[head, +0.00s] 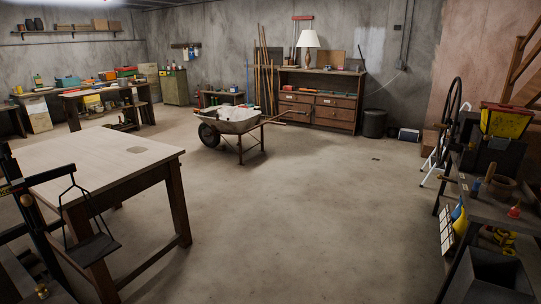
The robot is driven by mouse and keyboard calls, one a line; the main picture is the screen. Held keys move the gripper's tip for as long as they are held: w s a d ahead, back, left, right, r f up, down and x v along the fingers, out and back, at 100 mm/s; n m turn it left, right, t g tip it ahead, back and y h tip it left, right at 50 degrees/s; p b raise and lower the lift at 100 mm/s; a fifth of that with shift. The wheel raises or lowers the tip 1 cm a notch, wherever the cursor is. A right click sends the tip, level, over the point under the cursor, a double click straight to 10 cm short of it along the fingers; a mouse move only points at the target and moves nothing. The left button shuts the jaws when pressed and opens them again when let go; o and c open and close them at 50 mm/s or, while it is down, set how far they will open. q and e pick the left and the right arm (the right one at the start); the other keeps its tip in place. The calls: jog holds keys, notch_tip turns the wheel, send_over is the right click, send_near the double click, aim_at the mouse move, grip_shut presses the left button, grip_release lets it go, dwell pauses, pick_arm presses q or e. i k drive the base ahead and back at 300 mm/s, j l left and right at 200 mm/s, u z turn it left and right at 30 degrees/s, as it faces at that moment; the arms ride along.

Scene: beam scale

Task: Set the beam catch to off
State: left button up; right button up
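Part of a dark beam scale (33,215) shows at the left edge of the head view and is cut off by the frame. Its beam end (55,174) carries a hanging dark pan (93,249) on thin rods, and the pan looks empty. A small brass-coloured part (27,200) sits on the upright and a brass knob (41,291) shows low down. I cannot make out the beam catch or its setting. Neither of my grippers is in view.
A wooden table (95,160) stands just behind the scale. A wheelbarrow (238,122) is mid-room, with a drawer cabinet (322,108) behind it. A cluttered dark bench (483,205) with a large wheel stands at right. The floor (300,225) between is clear.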

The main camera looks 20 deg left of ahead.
aim_at(26, 201)
jog(key=i+u, duration=0.2)
jog(key=u, duration=0.2)
jog(key=i+u, duration=0.25)
jog(key=u, duration=0.2)
jog(key=i+l+u, duration=0.15)
jog(key=u, duration=0.25)
jog(key=i+u, duration=0.15)
jog(key=u, duration=0.3)
jog(key=i+l+u, duration=0.1)
jog(key=u, duration=0.35)
jog(key=i+l+u, duration=0.1)
jog(key=u, duration=0.35)
